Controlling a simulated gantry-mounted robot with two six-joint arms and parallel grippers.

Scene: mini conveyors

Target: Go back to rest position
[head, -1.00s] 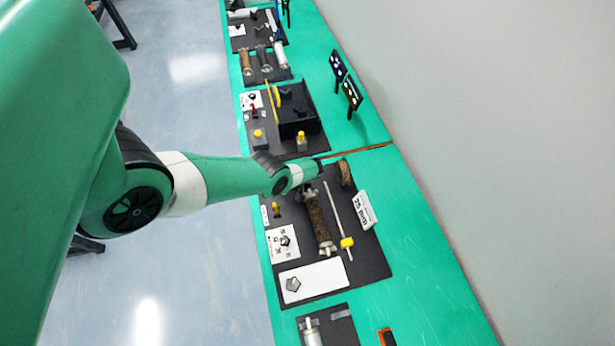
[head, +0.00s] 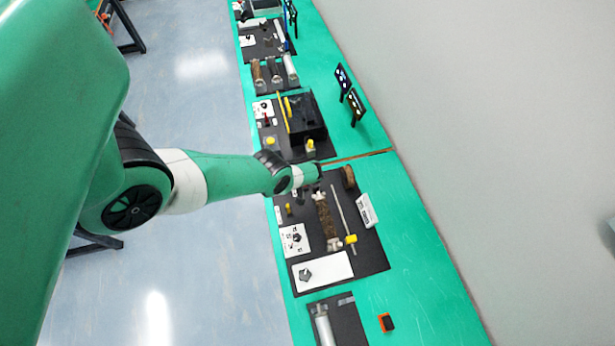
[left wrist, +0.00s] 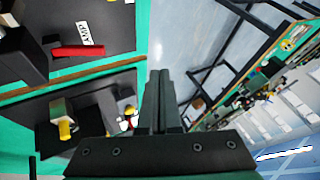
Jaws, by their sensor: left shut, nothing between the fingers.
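My left arm comes in from the left in the head view and reaches to the edge of the green bench (head: 420,240). My left gripper (head: 304,192) is small and partly hidden there, above the far end of a dark mat that holds a brown roller (head: 326,218). In the left wrist view the fingers of my left gripper (left wrist: 165,90) are pressed together with nothing between them. They point over the bench's edge toward the floor. My right gripper is in neither view.
On the bench stand a black box (head: 306,126), two small dark panels (head: 355,104), a white plate (head: 325,271) and an orange-black block (head: 387,322). The wrist view shows a red part (left wrist: 78,51) on a dark mat. The floor (head: 210,270) left of the bench is clear.

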